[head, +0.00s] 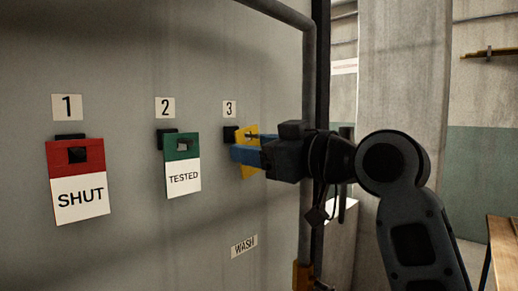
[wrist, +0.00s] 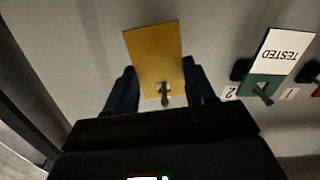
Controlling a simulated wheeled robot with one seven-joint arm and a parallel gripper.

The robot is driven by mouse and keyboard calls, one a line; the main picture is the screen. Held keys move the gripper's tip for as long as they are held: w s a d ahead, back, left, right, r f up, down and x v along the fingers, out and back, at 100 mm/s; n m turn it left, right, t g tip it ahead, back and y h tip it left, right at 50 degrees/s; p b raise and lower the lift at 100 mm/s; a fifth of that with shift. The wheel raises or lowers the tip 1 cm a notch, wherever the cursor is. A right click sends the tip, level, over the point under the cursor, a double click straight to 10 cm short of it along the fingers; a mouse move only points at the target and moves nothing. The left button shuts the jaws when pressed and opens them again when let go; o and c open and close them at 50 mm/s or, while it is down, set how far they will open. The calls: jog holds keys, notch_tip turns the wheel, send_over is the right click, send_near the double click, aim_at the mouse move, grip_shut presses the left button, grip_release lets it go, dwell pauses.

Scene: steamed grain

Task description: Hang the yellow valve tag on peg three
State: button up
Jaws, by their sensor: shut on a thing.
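The yellow valve tag (head: 250,133) is upright at peg three (head: 230,134), on the grey panel under the label 3. My gripper (head: 240,153) is shut on the tag, and its blue finger covers part of it in the head view. In the wrist view the yellow tag (wrist: 152,55) lies between the two fingers of my gripper (wrist: 158,80). A grey peg end (wrist: 165,92) shows at the tag's slot and appears to pass through it. Whether the tag sits fully back against the panel cannot be told.
A red and white SHUT tag (head: 80,185) hangs at peg one. A green and white TESTED tag (head: 183,165) hangs at peg two, close to my gripper's side. A vertical grey pipe (head: 308,90) runs along the panel's right edge. A WASH label (head: 244,245) is below.

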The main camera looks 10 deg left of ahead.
dwell(0.3)
jog(key=o, duration=1.2)
